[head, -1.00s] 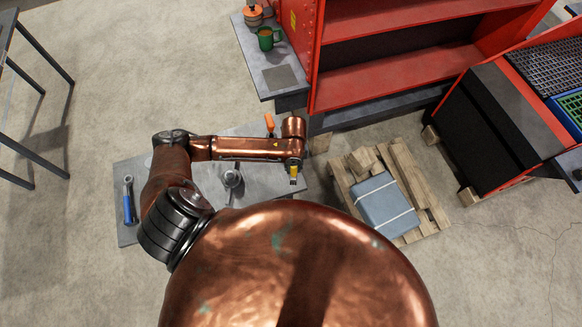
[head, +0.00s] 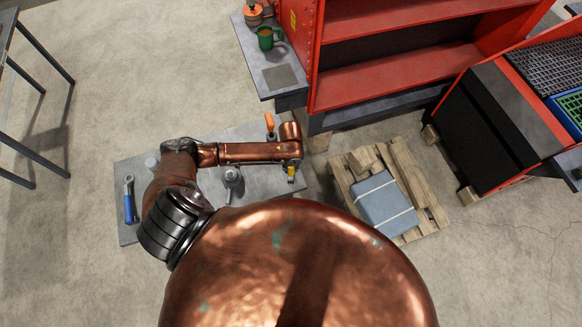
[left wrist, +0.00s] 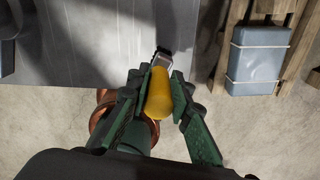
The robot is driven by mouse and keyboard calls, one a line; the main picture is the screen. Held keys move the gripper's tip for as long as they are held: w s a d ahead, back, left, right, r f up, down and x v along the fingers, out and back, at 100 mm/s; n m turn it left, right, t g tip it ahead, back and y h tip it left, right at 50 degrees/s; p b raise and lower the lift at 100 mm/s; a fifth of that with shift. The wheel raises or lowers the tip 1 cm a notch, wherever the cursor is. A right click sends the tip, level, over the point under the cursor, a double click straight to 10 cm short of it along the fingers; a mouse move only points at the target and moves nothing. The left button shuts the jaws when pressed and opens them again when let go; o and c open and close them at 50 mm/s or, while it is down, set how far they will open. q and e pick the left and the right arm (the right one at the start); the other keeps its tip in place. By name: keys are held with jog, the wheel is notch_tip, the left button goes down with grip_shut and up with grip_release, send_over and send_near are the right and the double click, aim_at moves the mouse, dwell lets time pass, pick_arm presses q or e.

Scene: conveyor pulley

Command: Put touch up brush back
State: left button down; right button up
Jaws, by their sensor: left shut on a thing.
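The touch up brush has a yellow handle, a metal ferrule and a dark tip. In the left wrist view the brush (left wrist: 158,98) lies between the green fingers of my left gripper (left wrist: 157,88), which is shut on its handle. Its tip points away from the gripper, toward the grey bench top. In the head view the brush (head: 291,171) shows as a small yellow piece below the end of my left arm, by the right edge of the grey bench (head: 262,187). My left gripper is mostly hidden there by the arm. My right gripper is not in view.
On the bench are a blue-handled wrench (head: 129,201), a grey metal part (head: 231,178) and an orange-handled tool (head: 270,123). A wooden pallet (head: 425,190) with a strapped blue-grey block (head: 385,205) stands to the right. A green mug (head: 266,38) sits on a side shelf.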

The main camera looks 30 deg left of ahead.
pick_arm(q)
jog(key=c, duration=1.7)
grip_release()
jog(key=shift+c, duration=0.2)
jog(key=shift+r, duration=0.1)
notch_tip(320, 180, up, 12)
jog(key=shift+r+b, duration=0.1)
jog(key=shift+b, duration=0.25)
